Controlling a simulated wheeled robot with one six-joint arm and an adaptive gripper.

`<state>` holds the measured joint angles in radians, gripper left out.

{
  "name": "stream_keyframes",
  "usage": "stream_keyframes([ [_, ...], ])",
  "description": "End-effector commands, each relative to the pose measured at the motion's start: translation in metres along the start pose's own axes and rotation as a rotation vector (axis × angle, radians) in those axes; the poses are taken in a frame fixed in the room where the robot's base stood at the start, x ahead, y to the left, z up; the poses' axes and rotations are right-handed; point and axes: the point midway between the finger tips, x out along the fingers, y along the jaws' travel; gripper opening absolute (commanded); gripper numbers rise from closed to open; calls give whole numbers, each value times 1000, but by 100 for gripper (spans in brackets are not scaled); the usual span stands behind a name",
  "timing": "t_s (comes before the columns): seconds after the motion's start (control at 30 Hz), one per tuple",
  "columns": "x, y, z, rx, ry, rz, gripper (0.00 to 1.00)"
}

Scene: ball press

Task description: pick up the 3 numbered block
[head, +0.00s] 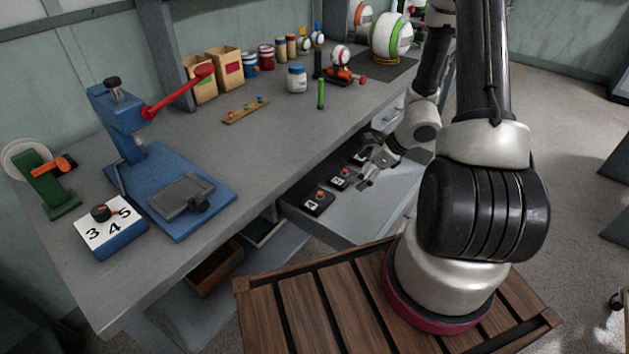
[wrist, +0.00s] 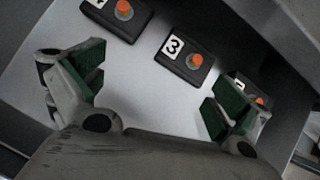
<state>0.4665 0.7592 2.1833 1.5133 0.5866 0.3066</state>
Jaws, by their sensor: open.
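The 3 numbered block (wrist: 187,58) is black with a white label reading 3 and an orange knob. It lies in the open drawer (head: 300,222) between two similar blocks. In the head view it appears as the middle block (head: 340,180). My gripper (wrist: 158,88) is open and empty, with green pads spread wide. In the wrist view the 3 block shows beyond the fingertips, between them and closer to the right finger, and no contact shows. In the head view my gripper (head: 370,167) hangs over the drawer, just right of the row.
A neighbouring block (head: 318,202) lies nearer the drawer front. Another block (wrist: 250,93) is partly hidden behind my right finger. The workbench edge runs beside the drawer. A blue press (head: 130,125) and a box labelled 3 4 5 (head: 110,228) stand on the bench.

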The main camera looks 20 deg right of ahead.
Motion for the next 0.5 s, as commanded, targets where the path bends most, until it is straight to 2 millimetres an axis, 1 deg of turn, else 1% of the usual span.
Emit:
stream_keyframes([
  [0.03, 2, -16, 3, 67, 6, -51, 100],
  [0.1, 3, -32, 5, 159, 15, -108, 100],
  [0.13, 4, -36, 5, 192, 20, -126, 100],
  [0.2, 5, -42, 3, 258, 31, -154, 100],
  [0.27, 9, -43, 0, 284, 41, -158, 100],
  [0.5, 37, -47, -4, 288, 39, -155, 100],
])
